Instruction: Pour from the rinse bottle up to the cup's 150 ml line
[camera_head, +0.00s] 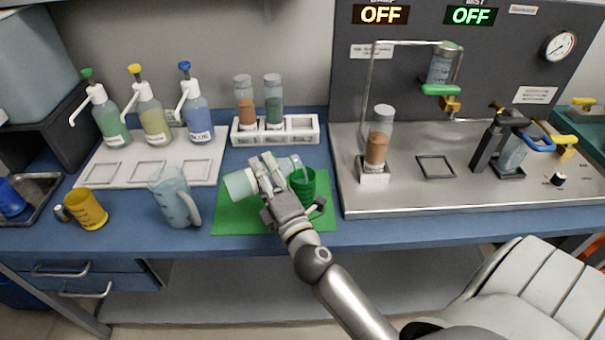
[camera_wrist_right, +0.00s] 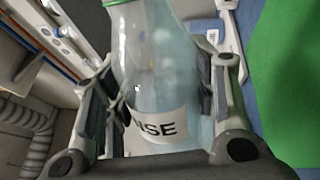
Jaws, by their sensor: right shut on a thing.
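My right gripper (camera_head: 268,178) is shut on the rinse bottle (camera_head: 238,185) above the green mat. The bottle lies tilted nearly sideways, its pale green end to the left and its clear narrower end (camera_head: 290,163) toward the green cup (camera_head: 303,184). In the right wrist view, the bottle (camera_wrist_right: 160,65) sits between both fingers (camera_wrist_right: 158,100), with pale blue liquid and a partly hidden label ending in "NSE". The cup stands upright on the mat, partly behind the gripper. Its lines and liquid level cannot be made out. My left gripper is out of view.
The green mat (camera_head: 232,220) lies on the blue bench. A clear jug (camera_head: 174,200) and a yellow cup (camera_head: 86,208) stand to the left. A white rack (camera_head: 300,133) with two vials is behind. The metal apparatus tray (camera_head: 420,200) borders the mat's right side.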

